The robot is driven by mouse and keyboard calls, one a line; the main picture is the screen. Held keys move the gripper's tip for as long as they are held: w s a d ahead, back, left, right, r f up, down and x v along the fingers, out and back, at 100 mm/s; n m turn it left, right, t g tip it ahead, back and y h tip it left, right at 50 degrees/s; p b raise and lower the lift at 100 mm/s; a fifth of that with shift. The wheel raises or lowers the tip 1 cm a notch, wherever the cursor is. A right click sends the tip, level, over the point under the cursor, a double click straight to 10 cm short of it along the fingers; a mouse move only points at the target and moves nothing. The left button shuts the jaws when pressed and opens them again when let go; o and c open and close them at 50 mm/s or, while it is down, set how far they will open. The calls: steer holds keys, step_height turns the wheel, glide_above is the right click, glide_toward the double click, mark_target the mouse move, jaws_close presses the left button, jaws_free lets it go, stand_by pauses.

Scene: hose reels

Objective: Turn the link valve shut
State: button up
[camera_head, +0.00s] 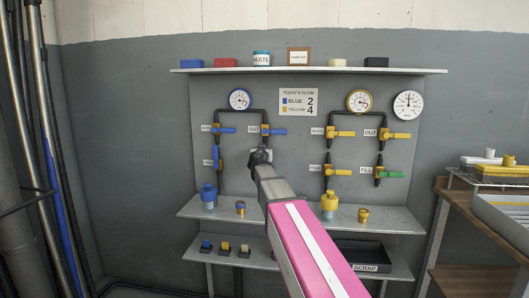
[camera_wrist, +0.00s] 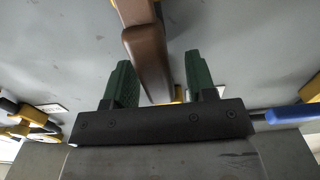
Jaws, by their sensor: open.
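The fingers are apart, one on each side of the lever, with visible gaps. No label can be read on it, so I cannot confirm that it is the link valve. In the head view my gripper (camera_head: 261,156) is at the panel between the blue and yellow valves, and my arm hides what is behind it.
A blue lever (camera_wrist: 290,114) and a yellow valve (camera_wrist: 22,128) flank my gripper in the wrist view. The panel also carries blue levers (camera_head: 273,132), yellow levers (camera_head: 341,134), a green lever (camera_head: 390,175) and gauges (camera_head: 240,99). A shelf (camera_head: 195,207) juts out below.

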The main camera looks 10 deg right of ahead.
steer(key=shift+w+d, duration=0.25)
steer(key=shift+w, duration=0.35)
jaws_close()
steer(key=shift+d, duration=0.1)
